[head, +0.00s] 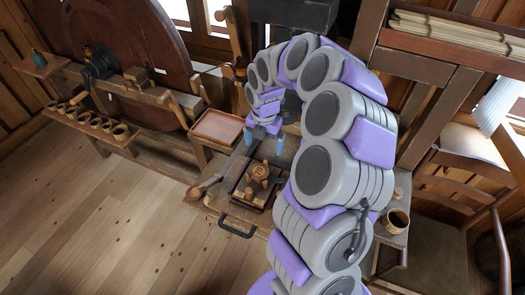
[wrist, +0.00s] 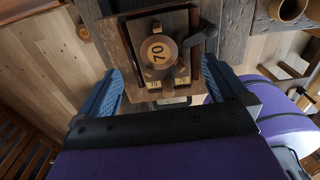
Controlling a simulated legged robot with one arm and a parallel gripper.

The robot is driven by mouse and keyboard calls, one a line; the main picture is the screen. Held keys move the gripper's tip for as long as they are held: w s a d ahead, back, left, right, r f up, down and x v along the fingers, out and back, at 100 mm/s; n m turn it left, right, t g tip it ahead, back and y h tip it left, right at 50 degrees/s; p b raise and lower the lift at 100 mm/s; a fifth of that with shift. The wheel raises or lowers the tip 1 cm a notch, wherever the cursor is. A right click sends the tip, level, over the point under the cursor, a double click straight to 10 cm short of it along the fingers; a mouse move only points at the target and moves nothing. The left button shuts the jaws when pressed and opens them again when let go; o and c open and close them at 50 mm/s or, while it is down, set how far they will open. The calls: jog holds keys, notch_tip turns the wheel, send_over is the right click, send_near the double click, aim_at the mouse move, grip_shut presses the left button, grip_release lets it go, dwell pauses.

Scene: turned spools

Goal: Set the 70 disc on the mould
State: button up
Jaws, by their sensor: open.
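A round wooden disc marked 70 (wrist: 158,50) lies near the middle of a square wooden block (wrist: 132,72), with knobs or pegs around it. Small yellow tags reading 70 (wrist: 182,80) show at the block's near edge. In the head view the disc (head: 258,172) and block (head: 238,194) are on the low bench. I cannot tell which part is the mould, or whether the disc is seated or loose. My gripper (head: 264,140) is above the block, pointing down. In the wrist view its blue fingers (wrist: 160,66) are wide apart, on either side of the block, with nothing between them held.
A shallow tray (head: 217,127) is at the back left of the bench. A wooden ladle (head: 200,187) lies at the left, by a dark handle (head: 237,230). A wooden cup (head: 396,221) stands at the right. Several cups (head: 95,121) line a shelf by a large wheel (head: 125,50).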

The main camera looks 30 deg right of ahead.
jog(key=s+a+r+m, duration=0.9)
jog(key=s+a+r, duration=0.1)
jog(key=s+a, duration=0.15)
jog(key=s+a+m+g, duration=0.1)
jog(key=s+a+m, duration=0.1)
jog(key=s+m, duration=0.6)
jog(key=s+a+m, duration=0.1)
jog(key=s+m, duration=0.7)
jog(key=s, duration=0.5)
jog(key=shift+s+a+r+m+g, duration=0.2)
jog(key=shift+a+r+m+g, duration=0.1)
jog(key=shift+a+r+g, duration=0.1)
notch_tip(320, 180, down, 6)
jog(key=b, duration=0.5)
jog(key=shift+r+b, duration=0.1)
jog(key=shift+b, duration=0.25)
jog(key=shift+r, duration=0.2)
jog(key=shift+c, duration=0.2)
